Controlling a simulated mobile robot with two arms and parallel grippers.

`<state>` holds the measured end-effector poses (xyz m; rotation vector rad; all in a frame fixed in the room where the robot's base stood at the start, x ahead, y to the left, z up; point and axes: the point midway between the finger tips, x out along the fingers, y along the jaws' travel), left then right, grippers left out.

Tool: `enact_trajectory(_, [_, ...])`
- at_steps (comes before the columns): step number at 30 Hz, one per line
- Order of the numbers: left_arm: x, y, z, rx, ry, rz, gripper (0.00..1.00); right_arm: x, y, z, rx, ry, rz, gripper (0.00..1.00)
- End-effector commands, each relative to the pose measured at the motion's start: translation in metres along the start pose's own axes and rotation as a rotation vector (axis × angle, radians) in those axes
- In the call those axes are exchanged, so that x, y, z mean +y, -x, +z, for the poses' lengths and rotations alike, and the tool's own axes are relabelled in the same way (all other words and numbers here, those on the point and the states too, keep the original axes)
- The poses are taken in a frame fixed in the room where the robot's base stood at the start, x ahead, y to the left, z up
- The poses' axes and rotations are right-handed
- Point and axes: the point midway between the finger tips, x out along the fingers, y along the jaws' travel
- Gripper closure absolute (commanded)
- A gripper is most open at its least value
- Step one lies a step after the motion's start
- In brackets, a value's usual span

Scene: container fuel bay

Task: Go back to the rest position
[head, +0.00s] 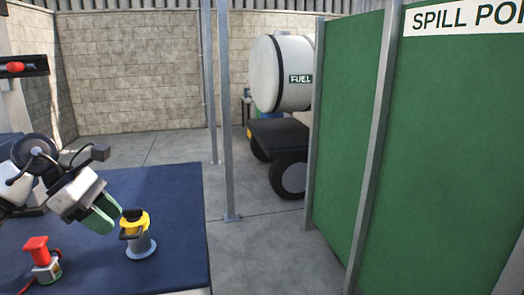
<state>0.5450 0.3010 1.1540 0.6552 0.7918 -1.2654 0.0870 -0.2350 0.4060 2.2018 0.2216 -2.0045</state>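My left gripper (103,212) comes in from the left over the blue table top, with green pads on its fingers. Its fingertips are just left of a yellow and black fitting (136,223) on a grey round base, which stands upright on the table. Whether they touch it I cannot tell. I see nothing clearly held, and the angle hides the gap between the fingers. My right gripper is not in view.
The blue table (180,200) also bears a red-topped fitting (38,250) at the front left. A green panel wall (440,150) with grey posts stands at right. A white fuel tank (282,75) on a wheeled trailer is behind. Bare concrete floor (250,255) lies between table and panels.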

Motion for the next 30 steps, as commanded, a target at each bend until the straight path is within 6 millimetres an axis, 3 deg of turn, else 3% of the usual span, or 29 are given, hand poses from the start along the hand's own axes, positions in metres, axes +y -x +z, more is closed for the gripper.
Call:
enact_trajectory(11, [-0.023, -0.091, 0.080, -0.526, 0.112, -0.079, 0.62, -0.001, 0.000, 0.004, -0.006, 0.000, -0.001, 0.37])
enact_trajectory(15, [-0.041, -0.115, 0.117, -0.874, 0.310, -0.155, 0.62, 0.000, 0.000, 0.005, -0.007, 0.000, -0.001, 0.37])
enact_trajectory(18, [-0.048, -0.121, 0.132, -1.115, 0.513, -0.212, 0.62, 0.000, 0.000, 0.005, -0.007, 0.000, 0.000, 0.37])
enact_trajectory(23, [-0.047, -0.124, 0.125, -1.457, 0.925, -0.291, 0.62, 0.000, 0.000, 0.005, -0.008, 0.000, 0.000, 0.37])
enact_trajectory(26, [-0.044, -0.130, 0.103, -1.635, 1.231, -0.325, 0.62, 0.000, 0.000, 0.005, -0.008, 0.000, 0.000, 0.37])
enact_trajectory(30, [-0.045, -0.150, 0.052, -1.826, 1.711, -0.337, 0.62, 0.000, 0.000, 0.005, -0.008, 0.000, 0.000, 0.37])
